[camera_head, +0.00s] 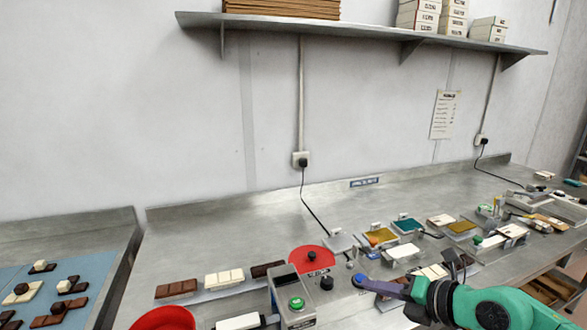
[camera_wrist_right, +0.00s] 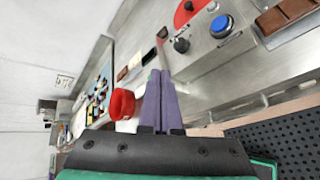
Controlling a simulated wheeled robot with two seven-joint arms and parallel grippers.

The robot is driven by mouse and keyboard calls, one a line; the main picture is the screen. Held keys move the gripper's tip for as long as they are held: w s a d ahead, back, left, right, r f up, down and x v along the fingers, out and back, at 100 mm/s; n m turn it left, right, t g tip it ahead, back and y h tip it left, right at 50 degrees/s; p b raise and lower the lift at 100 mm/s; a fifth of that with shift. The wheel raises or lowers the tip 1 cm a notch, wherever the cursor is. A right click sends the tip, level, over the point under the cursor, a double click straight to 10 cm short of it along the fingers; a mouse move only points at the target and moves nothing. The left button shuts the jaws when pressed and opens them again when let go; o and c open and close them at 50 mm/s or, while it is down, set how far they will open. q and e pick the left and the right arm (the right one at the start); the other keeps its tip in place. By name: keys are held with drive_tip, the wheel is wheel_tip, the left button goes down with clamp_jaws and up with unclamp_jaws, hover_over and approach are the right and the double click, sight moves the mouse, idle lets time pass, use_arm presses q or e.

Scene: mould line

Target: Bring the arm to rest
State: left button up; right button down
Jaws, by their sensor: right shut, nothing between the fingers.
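My right arm (camera_head: 490,308), green with a black wrist, comes in from the lower right over the steel bench. My right gripper (camera_head: 370,284) has purple fingers that lie together, shut and empty. In the head view its tips are beside a blue button (camera_head: 358,280). In the right wrist view the closed fingers (camera_wrist_right: 158,82) point away over the bench, and the blue button (camera_wrist_right: 222,25) shows apart from them on a grey panel. My left gripper is not in view.
A red bowl (camera_head: 163,318) and a box with a green button (camera_head: 296,303) stand at the front. Chocolate bars (camera_head: 224,279) and a red disc (camera_head: 311,259) lie behind. Several coloured trays (camera_head: 407,225) sit right of centre. A shelf (camera_head: 350,30) crosses the wall above.

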wheel_tip(320, 180, up, 9)
drive_tip(key=a+m+t+y, duration=0.2)
drive_tip(key=a+m+t, duration=0.1)
drive_tip(key=m+t, duration=0.6)
drive_tip(key=s+d+f+m+g+h, duration=0.2)
drive_tip(key=d+f+m+g+h, duration=0.2)
drive_tip(key=d+f+m+h, duration=1.1)
drive_tip(key=s+a+f+m+g+y, duration=0.3)
drive_tip(key=s+f+g, duration=0.3)
drive_tip(key=s+f, duration=0.25)
drive_tip(key=s+a+f+m+g+y, duration=0.25)
drive_tip(key=s+f+g, duration=0.35)
drive_tip(key=s, duration=0.4)
wheel_tip(320, 180, down, 26)
drive_tip(key=s, duration=0.2)
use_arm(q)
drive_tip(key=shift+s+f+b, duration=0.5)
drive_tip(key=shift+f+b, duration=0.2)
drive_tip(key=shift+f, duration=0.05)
use_arm(e)
drive_tip(key=s+d+f+g, duration=0.1)
drive_tip(key=s+d+f, duration=0.2)
drive_tip(key=s+f, duration=1.1)
drive_tip(key=s, duration=0.2)
drive_tip(key=shift+s, duration=0.35)
